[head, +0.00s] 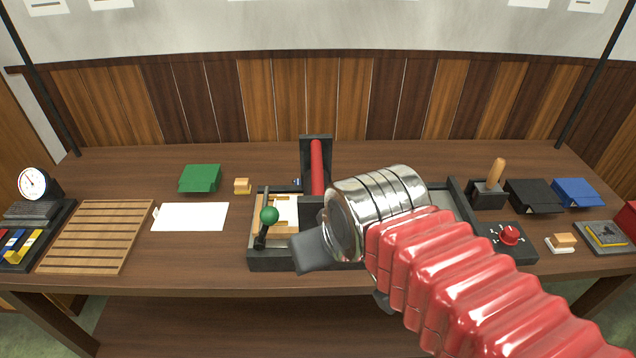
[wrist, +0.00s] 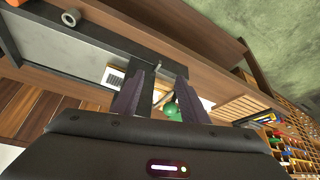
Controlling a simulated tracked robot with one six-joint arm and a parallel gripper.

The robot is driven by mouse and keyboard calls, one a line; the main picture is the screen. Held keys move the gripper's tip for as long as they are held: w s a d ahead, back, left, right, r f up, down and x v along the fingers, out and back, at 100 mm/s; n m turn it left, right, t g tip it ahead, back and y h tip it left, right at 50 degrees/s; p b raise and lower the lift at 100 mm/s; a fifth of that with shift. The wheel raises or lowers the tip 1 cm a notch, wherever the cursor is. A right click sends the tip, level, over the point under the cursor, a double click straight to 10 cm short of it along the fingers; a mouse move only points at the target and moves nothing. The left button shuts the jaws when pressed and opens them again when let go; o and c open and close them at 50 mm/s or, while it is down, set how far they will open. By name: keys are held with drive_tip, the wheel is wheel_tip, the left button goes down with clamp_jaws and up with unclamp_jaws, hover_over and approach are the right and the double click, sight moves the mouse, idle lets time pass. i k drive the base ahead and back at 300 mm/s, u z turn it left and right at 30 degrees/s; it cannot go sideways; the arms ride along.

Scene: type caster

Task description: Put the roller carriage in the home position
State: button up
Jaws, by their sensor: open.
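The roller carriage (head: 317,168) shows a red roller in a black frame. It stands across the black-framed machine bed, left of its middle, in the head view; my wrist hides part of the bed. The green knob (wrist: 172,112) also shows beyond my fingers in the wrist view. My gripper (wrist: 160,88) is open, with its two dark fingers apart and nothing seen held between them. In the head view, a dark gripper part (head: 312,250) reaches over the bed's front edge.
A red knob (head: 509,234) sits on a black panel at the bed's right end. A wooden handle (head: 497,171) stands in a black holder behind it. A white sheet (head: 190,216) and a slatted wooden rack (head: 98,235) lie left. The table between sheet and bed is clear.

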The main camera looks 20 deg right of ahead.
sight(315, 150)
drive_tip(key=z, duration=0.35)
drive_tip(key=k, duration=0.95)
drive_tip(key=u, duration=0.75)
drive_tip(key=i, duration=1)
drive_tip(key=u, duration=0.05)
